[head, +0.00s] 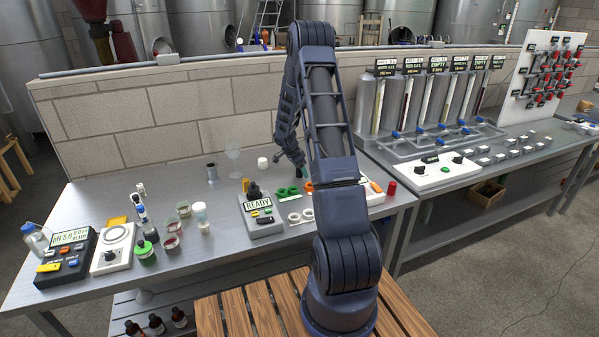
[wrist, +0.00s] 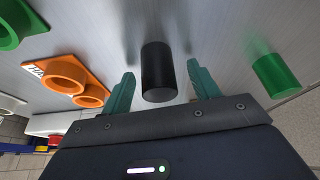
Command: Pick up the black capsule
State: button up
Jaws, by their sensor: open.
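The black capsule (wrist: 157,68) is a plain dark cylinder on the grey metal bench top in the wrist view. My gripper (wrist: 161,74) is open, with one teal finger on each side of the capsule. A gap shows between the capsule and each finger, so it is not clamped. In the head view my gripper (head: 290,178) is low over the middle of the bench, partly behind my own arm. I cannot make out the black capsule clearly there.
A green capsule (wrist: 272,75) stands right of the fingers. An orange ringed holder (wrist: 68,75) and a green one (wrist: 15,25) lie left. A READY device (head: 262,215), a white capsule (head: 262,163) and a red capsule (head: 391,188) are nearby. A block wall (head: 180,122) runs behind.

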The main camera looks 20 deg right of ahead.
jog(key=c, duration=0.7)
